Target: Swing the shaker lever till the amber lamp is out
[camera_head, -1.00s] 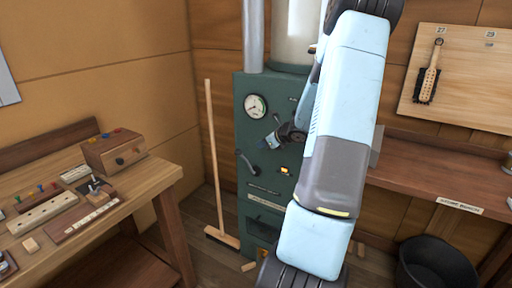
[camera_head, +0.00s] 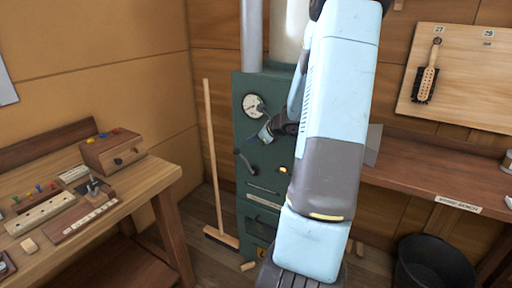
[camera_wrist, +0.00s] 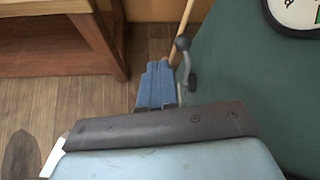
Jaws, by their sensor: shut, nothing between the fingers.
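The green stove-like cabinet (camera_head: 247,178) stands in the middle, with a round gauge (camera_head: 254,105) high on its front. A dark lever with a ball knob (camera_head: 241,156) sticks out to the left below the gauge. The amber lamp (camera_head: 284,170) on the front glows. My gripper (camera_head: 264,132) is in front of the cabinet, above and right of the lever, apart from it in this view. In the wrist view my blue fingers (camera_wrist: 157,88) are together and empty, with the lever (camera_wrist: 184,62) just to their right; whether they touch is unclear. My arm hides the cabinet's right side.
A broom (camera_head: 215,170) leans left of the cabinet. A workbench (camera_head: 150,180) with a wooden box (camera_head: 114,150) and blocks stands at left. A brown bench (camera_head: 440,180) and a black bucket (camera_head: 435,265) are at right. A brush (camera_head: 427,75) hangs on a board.

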